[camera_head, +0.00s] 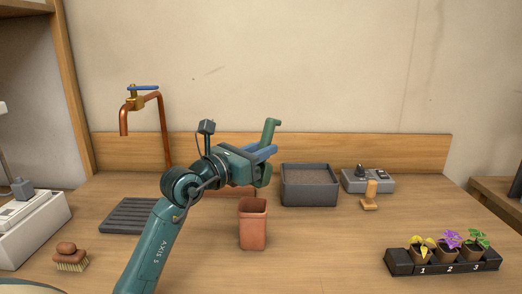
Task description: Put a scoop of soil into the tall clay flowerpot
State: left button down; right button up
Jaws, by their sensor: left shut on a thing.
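The tall clay flowerpot (253,229) stands upright on the table in the middle of the head view, and I cannot see its contents. My left gripper (265,152) is above and slightly behind the pot, shut on a blue thing (263,154) that looks like part of the scoop. Most of that thing is hidden by the gripper, so I cannot tell whether it carries soil. The dark grey tub (310,199), with a dark, soil-like inside, stands right of the pot and farther back. My right gripper is not in view.
A grey box (384,186) and a small wooden-handled tool (370,198) lie right of the tub. A seedling tray (443,266) is at the front right. A copper tap (165,130), grey drain rack (135,216) and brush (71,261) are left.

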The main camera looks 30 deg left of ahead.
aim_at(266, 130)
pick_arm(q)
jog(key=shift+r, duration=0.1)
notch_tip(266, 130, up, 4)
jog(key=p, duration=0.3)
jog(key=shift+p, duration=0.4)
jog(key=shift+d, duration=0.1)
